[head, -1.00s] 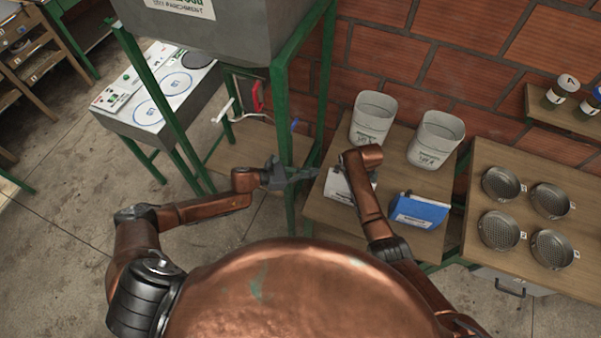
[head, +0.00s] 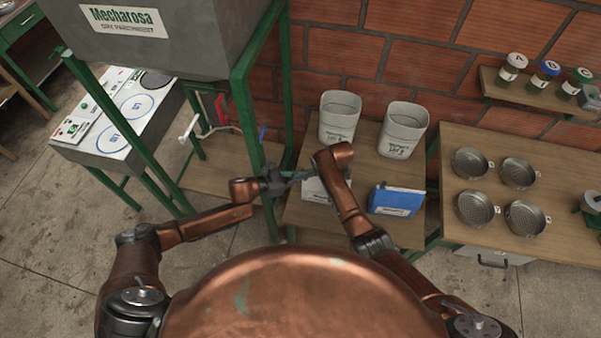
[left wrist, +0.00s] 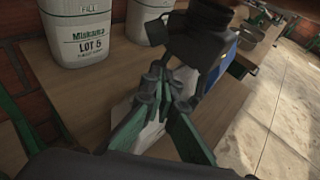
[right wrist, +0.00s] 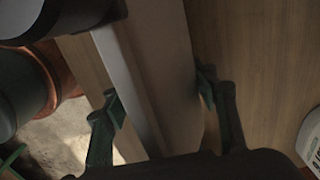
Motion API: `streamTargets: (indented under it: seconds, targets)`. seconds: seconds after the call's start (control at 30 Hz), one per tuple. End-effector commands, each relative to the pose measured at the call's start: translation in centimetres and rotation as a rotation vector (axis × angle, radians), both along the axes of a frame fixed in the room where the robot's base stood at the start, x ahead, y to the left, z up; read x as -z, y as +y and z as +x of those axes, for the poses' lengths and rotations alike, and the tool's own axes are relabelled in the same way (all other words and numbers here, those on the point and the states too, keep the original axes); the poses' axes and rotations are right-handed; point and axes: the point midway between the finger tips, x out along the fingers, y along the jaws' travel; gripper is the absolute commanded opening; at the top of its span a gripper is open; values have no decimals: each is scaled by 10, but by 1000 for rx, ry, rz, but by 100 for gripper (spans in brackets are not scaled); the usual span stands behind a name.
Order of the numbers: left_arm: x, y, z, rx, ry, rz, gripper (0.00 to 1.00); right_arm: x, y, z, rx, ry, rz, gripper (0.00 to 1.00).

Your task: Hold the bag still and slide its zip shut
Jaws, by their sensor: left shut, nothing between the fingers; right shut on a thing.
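The white bag (head: 313,189) stands on the wooden table below the two pale buckets, partly hidden by my right arm. My right gripper (right wrist: 160,108) is shut on the bag, with one finger on each side of its pale body (right wrist: 122,75); my own arm hides this gripper in the head view. My left gripper (head: 303,175) is shut and empty, with its fingertips at the bag's upper left edge. It also shows in the left wrist view (left wrist: 168,88), with the dark right gripper just beyond it. I cannot tell whether it touches the bag, and the zip cannot be made out.
A blue box-like packet (head: 396,201) stands right of the bag. Two pale buckets (head: 339,118) (head: 403,130) stand behind. A green frame post (head: 250,125) rises close to my left gripper. Several round sieves (head: 478,208) lie on the right table.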

Motion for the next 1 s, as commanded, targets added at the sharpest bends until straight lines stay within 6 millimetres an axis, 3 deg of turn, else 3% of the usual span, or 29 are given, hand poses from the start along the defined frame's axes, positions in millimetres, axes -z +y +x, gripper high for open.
streamTargets:
  seconds: [0.03, 0.17, 0.57, 0.77, 1.0]
  targets:
    - [0, -11, -2, 2, 2, -5, 0, 0, 0, 0, 0, -1, -1, 11]
    - [0, -24, -4, 0, 1, -3, 0, 0, 0, 0, 0, -1, -1, 11]
    - [0, -23, -5, -1, 0, -1, 0, 0, 1, 0, -1, -1, 0, 11]
    - [1, -1, -16, -3, 2, 1, 0, 0, 1, 0, -1, 0, 0, 11]
    - [-10, 44, -44, -3, 3, 1, 0, 0, 1, 0, -1, 0, 1, 11]
